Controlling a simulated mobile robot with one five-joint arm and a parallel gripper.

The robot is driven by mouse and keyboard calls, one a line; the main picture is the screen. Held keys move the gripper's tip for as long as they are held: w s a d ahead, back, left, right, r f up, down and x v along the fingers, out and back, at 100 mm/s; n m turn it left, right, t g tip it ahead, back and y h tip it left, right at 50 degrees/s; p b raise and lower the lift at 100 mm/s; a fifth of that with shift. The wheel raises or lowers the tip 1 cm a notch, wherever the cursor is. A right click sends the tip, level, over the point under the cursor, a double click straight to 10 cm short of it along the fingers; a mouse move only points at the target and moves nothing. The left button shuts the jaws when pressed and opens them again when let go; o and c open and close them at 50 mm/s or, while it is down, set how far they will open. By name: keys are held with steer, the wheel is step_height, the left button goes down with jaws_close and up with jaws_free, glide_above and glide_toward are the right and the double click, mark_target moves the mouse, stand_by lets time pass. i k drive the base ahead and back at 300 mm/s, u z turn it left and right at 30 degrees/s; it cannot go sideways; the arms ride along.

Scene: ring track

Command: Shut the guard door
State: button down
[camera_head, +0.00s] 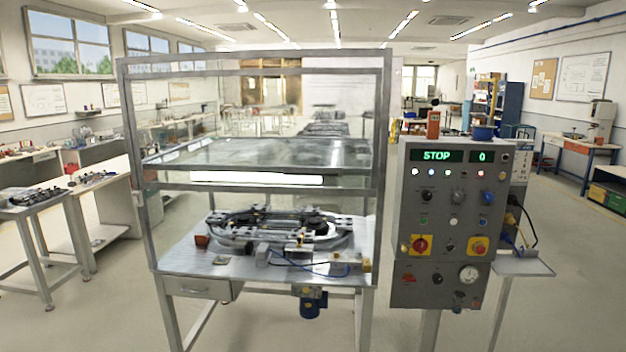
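A metal-framed guard enclosure (133,125) stands over a grey work table. Its guard door seems to be the clear framed panel whose lower rail (340,190) crosses the front at about mid-height. Below that rail the front looks open, and the ring track (240,237) on the table shows through. Whether clear glazing fills the upper part of the frame is hard to tell. A bright white strip (257,178) lies just above the rail. My gripper is not in view.
A grey control panel (447,260) on a post stands right of the enclosure; its display reads STOP and 0. Side benches (40,215) stand left. The floor in front is clear.

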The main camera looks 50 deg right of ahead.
mark_target(241, 189)
steer(key=z, duration=0.15)
steer(key=i, duration=0.9)
steer(key=u, duration=0.05)
